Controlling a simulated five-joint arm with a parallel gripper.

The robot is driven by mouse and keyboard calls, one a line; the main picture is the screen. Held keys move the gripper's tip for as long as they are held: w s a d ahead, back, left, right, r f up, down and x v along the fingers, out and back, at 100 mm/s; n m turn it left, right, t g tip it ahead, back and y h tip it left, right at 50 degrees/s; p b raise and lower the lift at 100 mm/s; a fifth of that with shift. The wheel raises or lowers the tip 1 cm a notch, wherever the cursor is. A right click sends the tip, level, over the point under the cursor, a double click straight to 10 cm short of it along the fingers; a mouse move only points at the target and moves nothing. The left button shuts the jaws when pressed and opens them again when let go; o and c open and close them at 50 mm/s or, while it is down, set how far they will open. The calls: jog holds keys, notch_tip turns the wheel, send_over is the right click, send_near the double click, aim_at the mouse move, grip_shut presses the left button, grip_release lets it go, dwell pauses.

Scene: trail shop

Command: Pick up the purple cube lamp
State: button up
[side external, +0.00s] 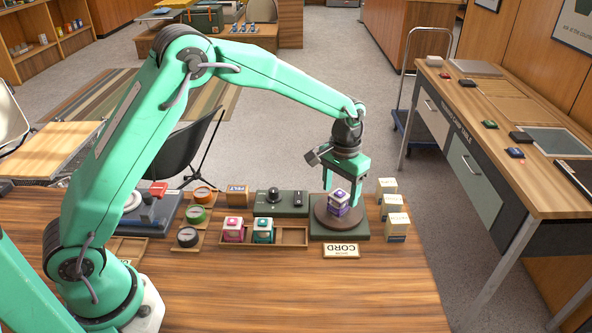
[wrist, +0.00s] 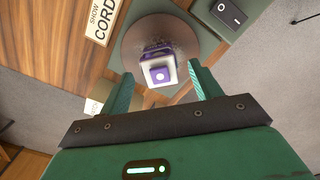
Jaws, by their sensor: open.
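The purple cube lamp (side external: 338,202) stands on a round brown turntable (side external: 322,218) set on a green base. It is white and purple, and it also shows in the wrist view (wrist: 160,72) between my fingers' tips. My gripper (side external: 343,190) is above and around the lamp, pointing down. In the wrist view my gripper (wrist: 160,88) has its fingers apart, one on each side of the lamp, with gaps visible. The far finger is partly hidden in the side view.
Left of the turntable, a wooden tray (side external: 291,236) holds a pink cube lamp (side external: 233,229) and a teal cube lamp (side external: 263,230). Several small boxes (side external: 392,205) stand close on the right. A CORD sign (side external: 341,251) is in front. A green control box (side external: 281,203) sits behind the tray. The front tabletop is clear.

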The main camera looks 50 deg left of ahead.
jog(key=shift+f, duration=1.45)
jog(key=shift+c, duration=0.4)
jog(key=c, duration=1)
